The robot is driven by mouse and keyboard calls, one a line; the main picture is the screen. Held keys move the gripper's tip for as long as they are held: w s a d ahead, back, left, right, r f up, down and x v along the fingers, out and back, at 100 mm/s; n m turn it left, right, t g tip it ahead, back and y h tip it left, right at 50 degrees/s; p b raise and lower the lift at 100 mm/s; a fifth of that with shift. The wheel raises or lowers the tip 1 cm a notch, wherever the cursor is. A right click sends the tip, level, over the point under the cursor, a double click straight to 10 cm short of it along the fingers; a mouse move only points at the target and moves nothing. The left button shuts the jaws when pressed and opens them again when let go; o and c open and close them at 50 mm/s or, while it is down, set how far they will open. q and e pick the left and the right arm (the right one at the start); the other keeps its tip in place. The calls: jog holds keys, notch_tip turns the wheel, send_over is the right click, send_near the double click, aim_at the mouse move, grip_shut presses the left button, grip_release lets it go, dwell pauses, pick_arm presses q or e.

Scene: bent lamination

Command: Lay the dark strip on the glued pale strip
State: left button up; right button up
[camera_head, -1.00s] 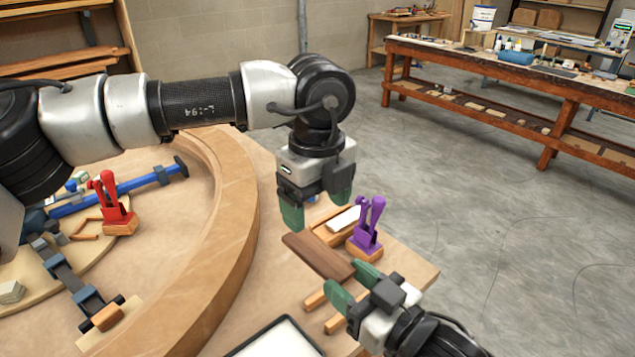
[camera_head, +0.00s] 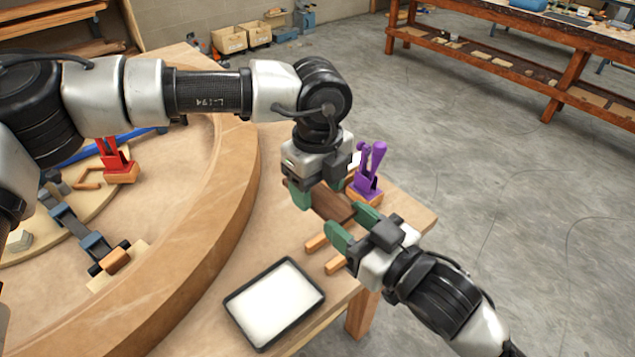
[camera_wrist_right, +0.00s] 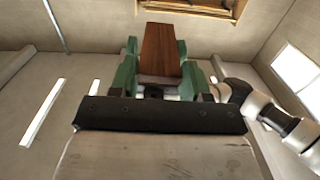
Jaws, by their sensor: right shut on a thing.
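The dark strip (camera_head: 333,206) is brown wood, held level by my right gripper (camera_head: 354,226) at its near end. In the right wrist view the dark strip (camera_wrist_right: 160,50) stretches away between the green fingers. My left gripper (camera_head: 320,190) is over the strip's far end, its green fingers apart on either side. Its body hides that end, and I cannot tell whether it touches the strip. A small white patch (camera_head: 354,159) behind the left gripper seems to be the pale strip, mostly hidden. Glue on it cannot be seen.
A purple clamp (camera_head: 367,182) stands close right of the left gripper. A black-rimmed tray (camera_head: 243,331) with a white inside lies at the front. A large curved wooden form (camera_head: 225,220) and a red clamp (camera_head: 116,163) are on the left.

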pick_arm(q)
jog(key=c, duration=0.5)
jog(key=shift+c, duration=0.5)
pick_arm(e)
jog(key=o, duration=1)
